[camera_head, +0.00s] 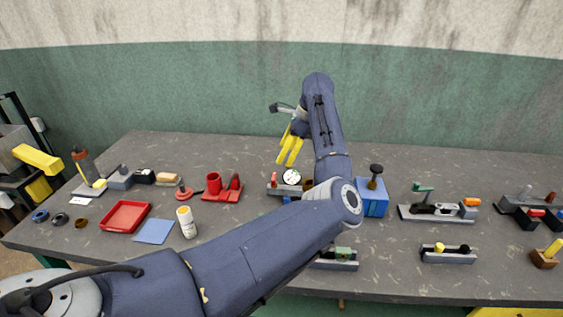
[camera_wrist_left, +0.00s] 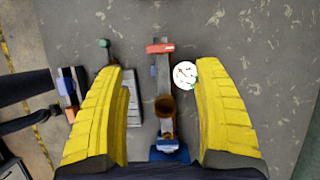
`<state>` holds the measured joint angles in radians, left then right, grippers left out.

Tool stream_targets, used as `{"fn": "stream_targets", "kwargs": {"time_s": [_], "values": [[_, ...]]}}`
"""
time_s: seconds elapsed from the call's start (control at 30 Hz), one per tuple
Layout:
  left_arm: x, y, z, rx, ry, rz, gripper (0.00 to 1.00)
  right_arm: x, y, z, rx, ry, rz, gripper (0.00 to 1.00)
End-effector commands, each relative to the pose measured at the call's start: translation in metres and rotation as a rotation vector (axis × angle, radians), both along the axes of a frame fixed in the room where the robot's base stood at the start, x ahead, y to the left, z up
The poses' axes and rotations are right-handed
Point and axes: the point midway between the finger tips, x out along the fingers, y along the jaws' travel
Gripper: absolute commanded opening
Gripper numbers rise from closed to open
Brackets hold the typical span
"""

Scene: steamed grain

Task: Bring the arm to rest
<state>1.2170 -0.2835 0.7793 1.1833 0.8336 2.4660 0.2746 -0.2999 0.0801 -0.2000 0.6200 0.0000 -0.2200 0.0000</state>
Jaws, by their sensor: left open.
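My left arm reaches in from the lower left of the head view and bends up over the table. Its left gripper (camera_head: 288,159), with yellow fingers, hangs above the table's middle. The fingers are wide apart in the left wrist view (camera_wrist_left: 158,78), with nothing held between them. Below and between them is a narrow grey fixture with a red handle (camera_wrist_left: 159,48), a brown round part (camera_wrist_left: 166,106) and a blue block (camera_wrist_left: 170,152). A white dial gauge (camera_head: 291,177) lies close by; it also shows beside the right finger in the wrist view (camera_wrist_left: 185,74). My right gripper is not seen.
The grey table (camera_head: 400,168) holds a red tray (camera_head: 125,216), a blue mat (camera_head: 154,231), a white bottle (camera_head: 187,223), a red stand (camera_head: 222,190), a blue box (camera_head: 372,197) and several fixtures at right. The table's back strip is mostly clear.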

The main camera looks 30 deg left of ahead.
Motion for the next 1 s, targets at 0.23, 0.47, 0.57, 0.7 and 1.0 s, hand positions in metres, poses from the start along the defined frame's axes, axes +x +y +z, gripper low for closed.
{"fn": "stream_targets", "kwargs": {"time_s": [0.23,0.47,0.57,0.7,1.0], "values": [[0.002,-0.004,0.010,0.001,0.001,-0.001,0.69,0.000,0.000,0.000,0.000,0.000,0.000,0.44],[0.002,-0.004,0.010,0.001,0.001,-0.001,0.69,0.000,0.000,0.000,0.000,0.000,0.000,0.44],[0.002,-0.004,0.010,0.001,0.001,-0.001,0.69,0.000,0.000,0.000,0.000,0.000,0.000,0.44],[-0.001,-0.001,0.009,0.020,0.008,0.003,0.69,0.000,0.001,0.000,0.001,0.000,0.000,0.44],[-0.054,0.061,0.040,0.602,0.188,0.070,0.69,0.000,0.001,0.000,0.001,0.000,-0.001,0.44]]}}
